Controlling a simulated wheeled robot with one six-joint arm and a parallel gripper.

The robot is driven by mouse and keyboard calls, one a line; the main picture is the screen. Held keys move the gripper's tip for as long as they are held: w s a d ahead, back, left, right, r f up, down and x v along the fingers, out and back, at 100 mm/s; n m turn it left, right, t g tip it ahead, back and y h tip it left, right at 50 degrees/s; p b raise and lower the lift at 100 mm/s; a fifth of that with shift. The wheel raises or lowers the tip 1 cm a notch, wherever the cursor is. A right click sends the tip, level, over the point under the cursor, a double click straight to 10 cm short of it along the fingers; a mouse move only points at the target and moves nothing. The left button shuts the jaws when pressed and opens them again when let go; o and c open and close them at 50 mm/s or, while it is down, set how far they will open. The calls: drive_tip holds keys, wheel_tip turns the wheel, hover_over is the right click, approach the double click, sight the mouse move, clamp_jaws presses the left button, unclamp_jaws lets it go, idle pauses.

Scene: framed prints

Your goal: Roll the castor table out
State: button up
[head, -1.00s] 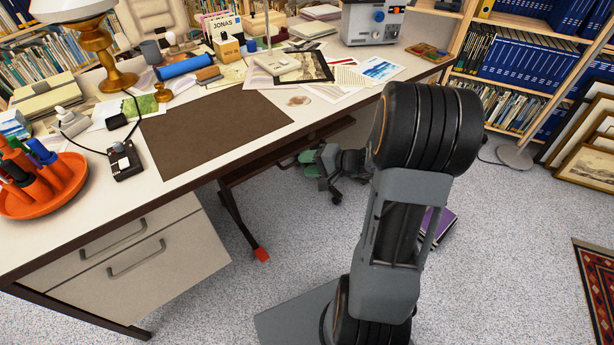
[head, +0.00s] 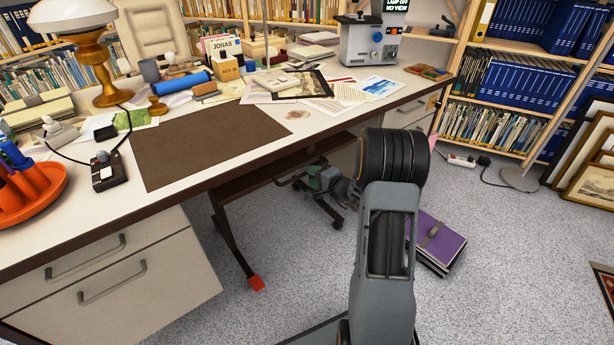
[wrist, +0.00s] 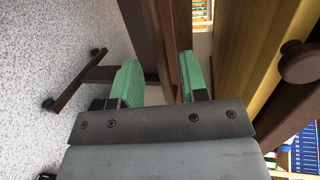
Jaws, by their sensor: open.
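The castor table is a dark brown low piece under the desk. In the head view its top edge (head: 243,183) shows below the desk front, and a castor (head: 338,223) shows on the carpet. In the wrist view its foot bar has castors (wrist: 48,103) at the left. My gripper (head: 315,178) is under the desk, partly hidden by my arm. In the wrist view my gripper (wrist: 160,82) has its green-padded fingers apart, with a dark brown bar (wrist: 165,45) showing between them. I cannot tell whether the pads touch it.
The white desk (head: 160,218) stands over the castor table, with drawers at the left. A dark leg with a red foot (head: 256,283) stands on the carpet.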

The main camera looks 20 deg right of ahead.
drive_tip(key=shift+x, duration=1.85)
drive_tip(key=shift+c, duration=0.5)
clamp_jaws()
drive_tip(key=shift+d+b, duration=0.1)
drive_tip(key=shift+b, duration=0.2)
